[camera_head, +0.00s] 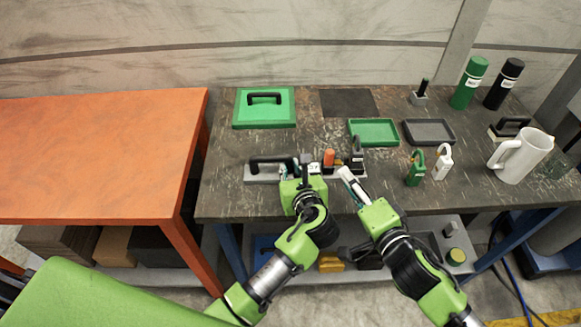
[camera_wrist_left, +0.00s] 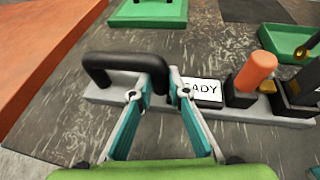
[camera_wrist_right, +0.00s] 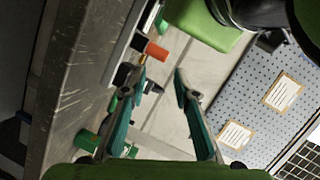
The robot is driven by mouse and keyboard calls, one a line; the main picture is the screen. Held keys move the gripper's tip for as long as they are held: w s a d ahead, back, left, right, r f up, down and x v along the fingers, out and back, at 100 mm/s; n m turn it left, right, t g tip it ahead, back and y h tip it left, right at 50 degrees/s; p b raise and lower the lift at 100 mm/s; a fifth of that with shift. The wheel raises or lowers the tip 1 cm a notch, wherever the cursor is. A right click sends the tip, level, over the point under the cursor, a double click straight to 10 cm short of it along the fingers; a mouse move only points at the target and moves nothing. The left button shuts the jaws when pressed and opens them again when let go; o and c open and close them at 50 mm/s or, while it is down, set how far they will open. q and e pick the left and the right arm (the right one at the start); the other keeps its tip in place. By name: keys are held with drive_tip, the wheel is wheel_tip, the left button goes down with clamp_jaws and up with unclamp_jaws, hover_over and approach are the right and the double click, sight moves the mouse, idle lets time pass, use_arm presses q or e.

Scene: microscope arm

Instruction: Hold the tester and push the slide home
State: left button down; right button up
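The tester is a grey bar (camera_head: 262,178) with a black arched handle (camera_head: 268,160), a white READY label (camera_wrist_left: 203,90), an orange knob (camera_head: 329,158) and a black part (camera_head: 356,156) at its right end. It lies near the table's front edge. My left gripper (camera_head: 305,162) has its fingers on both sides of the handle's right leg, close against it in the left wrist view (camera_wrist_left: 158,85). My right gripper (camera_head: 346,176) is open and empty at the bar's right end. In the right wrist view the orange knob (camera_wrist_right: 157,51) shows beyond its fingers. Which part is the slide is unclear.
A green case (camera_head: 264,118) and green (camera_head: 372,146) and grey (camera_head: 448,140) trays lie behind. Green (camera_head: 415,172) and white (camera_head: 442,162) padlock-like items stand to the right, with a white jug (camera_head: 520,158) beyond. An orange table (camera_head: 90,155) stands at left.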

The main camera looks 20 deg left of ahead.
drive_tip(key=shift+o, duration=0.9)
drive_tip(key=shift+w, duration=0.1)
drive_tip(key=w+d+m+h, duration=0.5)
drive_tip(key=w+d+m, duration=0.1)
drive_tip(key=w, duration=0.5)
wheel_tip(320, 180, up, 9)
drive_tip(key=m+g, duration=0.8)
drive_tip(key=g, duration=0.4)
hover_over(331, 151)
drive_tip(key=s+d, duration=0.1)
drive_tip(key=d, duration=0.3)
drive_tip(key=shift+y, duration=0.3)
drive_tip(key=x, duration=1.1)
drive_tip(key=shift+a, duration=0.1)
clamp_jaws()
